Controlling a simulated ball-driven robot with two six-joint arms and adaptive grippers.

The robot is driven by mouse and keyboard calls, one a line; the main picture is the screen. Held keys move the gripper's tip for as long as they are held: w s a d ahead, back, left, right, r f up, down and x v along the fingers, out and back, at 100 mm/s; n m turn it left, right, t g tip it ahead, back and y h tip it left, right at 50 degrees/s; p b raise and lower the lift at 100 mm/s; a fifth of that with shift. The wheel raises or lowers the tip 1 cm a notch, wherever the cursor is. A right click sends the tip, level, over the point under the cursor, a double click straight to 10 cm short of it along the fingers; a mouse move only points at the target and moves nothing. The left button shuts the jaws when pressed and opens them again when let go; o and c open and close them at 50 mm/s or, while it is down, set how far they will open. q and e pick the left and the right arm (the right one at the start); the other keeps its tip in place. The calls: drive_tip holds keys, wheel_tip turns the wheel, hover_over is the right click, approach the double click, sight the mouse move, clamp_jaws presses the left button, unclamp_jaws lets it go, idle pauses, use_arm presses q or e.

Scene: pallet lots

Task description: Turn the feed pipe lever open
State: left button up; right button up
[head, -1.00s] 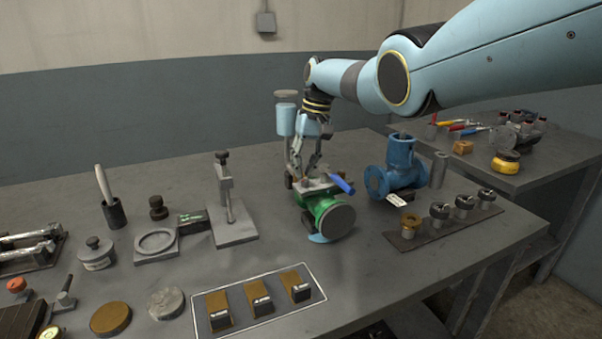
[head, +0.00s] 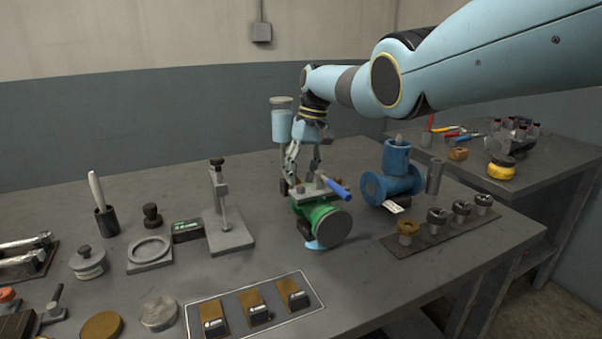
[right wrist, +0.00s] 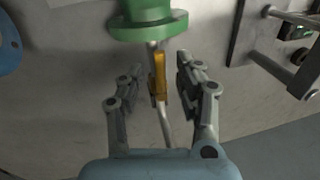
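A green flanged valve body (head: 324,222) stands on the bench, with a lever with a blue handle (head: 336,188) on its top pointing right and toward me. My right gripper (head: 302,174) points down just behind and above this valve. In the right wrist view my right gripper (right wrist: 160,82) is open, its fingers apart on both sides of an orange strip (right wrist: 159,76) and a grey rod (right wrist: 163,112). A green flange (right wrist: 148,26) is just beyond the fingertips. I cannot tell whether a finger touches the strip. My left gripper is not in view.
A blue flanged valve (head: 397,178) stands to the right of the green one. A strip with several fittings (head: 436,234) lies nearer the right edge. A clamp stand (head: 229,238) is to the left. A marked tray (head: 282,318) lies in front.

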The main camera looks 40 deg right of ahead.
drive_tip(key=shift+r, duration=0.15)
wheel_tip(320, 180, up, 12)
drive_tip(key=d, duration=0.2)
drive_tip(key=shift+s+d+f, duration=0.15)
drive_tip(key=shift+s+f, duration=0.1)
drive_tip(key=shift+s, duration=0.1)
drive_tip(key=shift+s+f, duration=0.1)
idle(0.3)
